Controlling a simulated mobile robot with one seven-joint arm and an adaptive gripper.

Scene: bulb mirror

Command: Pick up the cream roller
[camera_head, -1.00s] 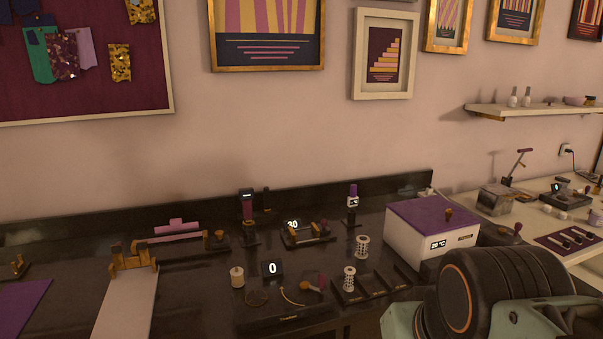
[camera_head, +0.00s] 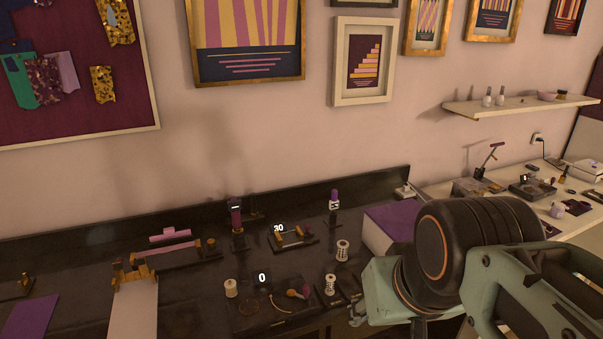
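A small smooth cream cylinder (camera_head: 231,288) stands upright on the dark counter, left of the black "0" display (camera_head: 262,277). Two pale perforated rollers also stand upright: one further back (camera_head: 343,250) and one nearer (camera_head: 330,284), beside my arm. I cannot tell for certain which of these is the cream roller. My arm fills the lower right of the view, in front of the white box with a purple lid (camera_head: 390,222). My gripper's fingers cannot be made out.
A dark tray (camera_head: 270,322) with small tools lies at the counter's front. A "30" device (camera_head: 292,238), a purple-topped bottle (camera_head: 334,203) and a pale board with brass clamps (camera_head: 135,300) stand around it. A wall shelf (camera_head: 520,107) is at right.

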